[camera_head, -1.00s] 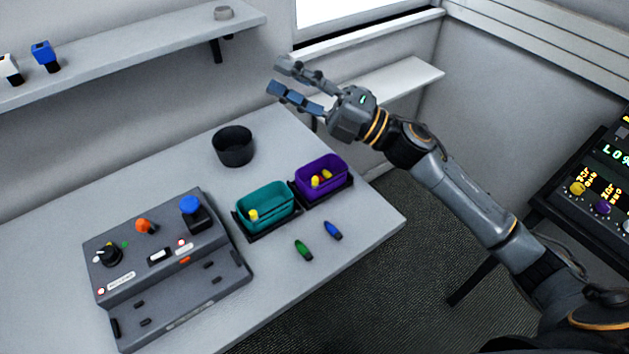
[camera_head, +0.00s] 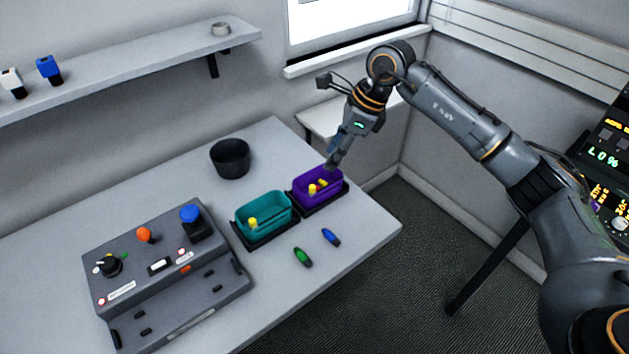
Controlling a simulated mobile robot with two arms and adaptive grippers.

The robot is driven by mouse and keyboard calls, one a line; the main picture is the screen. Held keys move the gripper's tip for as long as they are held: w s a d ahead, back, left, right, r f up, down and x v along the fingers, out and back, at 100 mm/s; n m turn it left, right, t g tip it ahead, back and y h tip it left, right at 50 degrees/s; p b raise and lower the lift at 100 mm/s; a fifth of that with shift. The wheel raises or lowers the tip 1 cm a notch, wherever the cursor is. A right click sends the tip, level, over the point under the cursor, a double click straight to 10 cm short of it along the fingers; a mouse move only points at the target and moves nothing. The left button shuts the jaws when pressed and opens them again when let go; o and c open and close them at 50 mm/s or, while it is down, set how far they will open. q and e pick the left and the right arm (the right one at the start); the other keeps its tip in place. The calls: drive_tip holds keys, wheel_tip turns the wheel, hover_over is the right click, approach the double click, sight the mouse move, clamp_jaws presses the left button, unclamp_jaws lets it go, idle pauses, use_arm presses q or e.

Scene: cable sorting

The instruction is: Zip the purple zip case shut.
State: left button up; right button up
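The purple zip case (camera_head: 319,196) stands open on a dark tray at the right part of the table, with yellow pieces (camera_head: 313,189) inside. No lid shows over it. My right gripper (camera_head: 333,163) points down at the back rim of the purple case, its tips just above or at the rim. I cannot tell whether it touches. Its fingers are seen nearly edge-on, so the gap between them is unclear. My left gripper is not in view.
A teal case (camera_head: 265,222) with a yellow piece stands left of the purple one. Green (camera_head: 303,257) and blue (camera_head: 331,237) connectors lie in front. A black cup (camera_head: 231,158) and a grey control box (camera_head: 170,262) stand further left. The table's right front corner is clear.

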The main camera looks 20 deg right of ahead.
sight(313, 186)
drive_tip(key=p+x, duration=0.2)
drive_tip(key=x, duration=0.9)
drive_tip(key=shift+a, duration=0.1)
drive_tip(key=shift+s, duration=0.1)
drive_tip(key=shift+r, duration=0.1)
clamp_jaws()
